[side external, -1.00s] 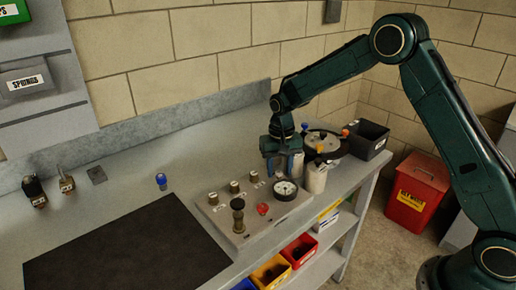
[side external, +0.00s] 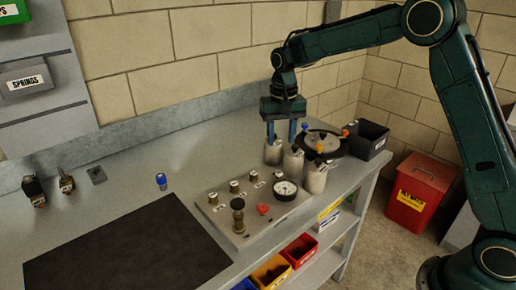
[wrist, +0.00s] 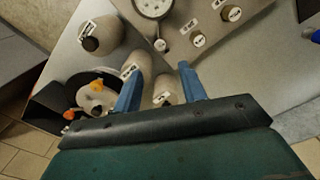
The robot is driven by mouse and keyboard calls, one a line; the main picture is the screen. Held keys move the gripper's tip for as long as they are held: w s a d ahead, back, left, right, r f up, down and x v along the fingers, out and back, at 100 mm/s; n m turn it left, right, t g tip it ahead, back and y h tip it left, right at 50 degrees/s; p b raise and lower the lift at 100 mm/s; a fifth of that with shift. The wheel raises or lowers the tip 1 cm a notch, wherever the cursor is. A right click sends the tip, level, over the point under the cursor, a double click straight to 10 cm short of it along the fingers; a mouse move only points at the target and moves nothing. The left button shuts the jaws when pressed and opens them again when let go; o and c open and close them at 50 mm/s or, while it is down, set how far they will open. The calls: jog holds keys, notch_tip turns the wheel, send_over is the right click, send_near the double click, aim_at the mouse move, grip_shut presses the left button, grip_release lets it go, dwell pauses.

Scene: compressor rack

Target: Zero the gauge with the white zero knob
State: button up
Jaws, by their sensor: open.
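The round white-faced gauge (side external: 286,188) with a black rim sits on the grey panel (side external: 240,238) on the bench. It is partly cut off at the top of the wrist view (wrist: 152,6). A small white knob (side external: 279,174) stands just behind the gauge and also shows in the wrist view (wrist: 160,44). The gauge needle is too small to read. My gripper (side external: 282,137) is open and empty, raised behind the panel over the pale canisters. In the wrist view its two blue fingers (wrist: 160,70) are spread apart, with the white knob beyond their tips.
Pale canisters (side external: 316,178) stand close behind and right of the panel. A round dark device with coloured knobs (side external: 322,143) and a black bin (side external: 367,138) lie farther right. The panel also carries a red button (side external: 262,209), brass knobs (side external: 234,187) and a tall dark knob (side external: 238,205).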

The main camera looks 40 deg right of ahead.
jog(key=shift+r, duration=1.4)
jog(key=s+r+n+t, duration=0.3)
jog(key=s+r, duration=0.8)
jog(key=s, duration=0.5)
jog(key=s+f+n+t, duration=0.2)
jog(key=s, duration=1.5)
jog(key=shift+a+f+n+t, duration=0.15)
jog(key=shift+f+n+t, duration=0.15)
jog(key=shift+f, duration=0.05)
jog(key=shift+o, duration=0.9)
